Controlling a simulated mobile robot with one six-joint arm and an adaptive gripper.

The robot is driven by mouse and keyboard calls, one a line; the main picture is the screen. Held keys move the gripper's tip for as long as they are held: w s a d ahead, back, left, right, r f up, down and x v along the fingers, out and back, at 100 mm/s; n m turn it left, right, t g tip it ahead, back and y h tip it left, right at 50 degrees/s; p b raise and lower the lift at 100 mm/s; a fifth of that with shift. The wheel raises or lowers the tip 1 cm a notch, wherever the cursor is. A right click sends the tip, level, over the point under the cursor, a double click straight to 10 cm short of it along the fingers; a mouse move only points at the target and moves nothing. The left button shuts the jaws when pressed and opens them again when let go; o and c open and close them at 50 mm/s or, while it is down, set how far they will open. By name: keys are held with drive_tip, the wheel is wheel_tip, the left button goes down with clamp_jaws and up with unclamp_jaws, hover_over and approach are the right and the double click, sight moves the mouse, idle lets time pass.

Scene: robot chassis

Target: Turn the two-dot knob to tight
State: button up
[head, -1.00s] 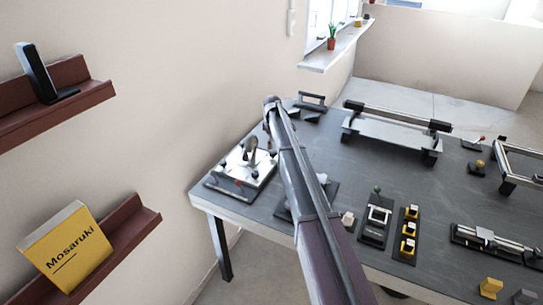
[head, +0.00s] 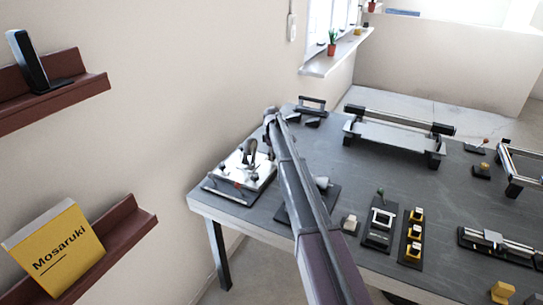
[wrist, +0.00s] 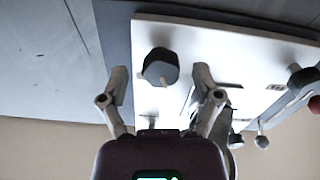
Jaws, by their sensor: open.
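A white panel (head: 236,187) lies on the near-left corner of the dark table, with several small knobs and levers on it. My gripper (head: 250,152) is above this panel. In the wrist view, my gripper (wrist: 160,80) is open, with one finger on each side of a dark faceted knob (wrist: 161,66) on the panel. The fingers appear apart from the knob, and I cannot tell their height over it. No dots can be made out on this knob. Another dark knob (wrist: 301,79) and a red ball (wrist: 314,104) are at the right edge.
A silver rail fixture (head: 395,133) is at the back. A wall shelf with a yellow book (head: 55,248) is at left.

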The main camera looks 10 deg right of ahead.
clamp_jaws()
drive_tip(key=shift+a, duration=0.15)
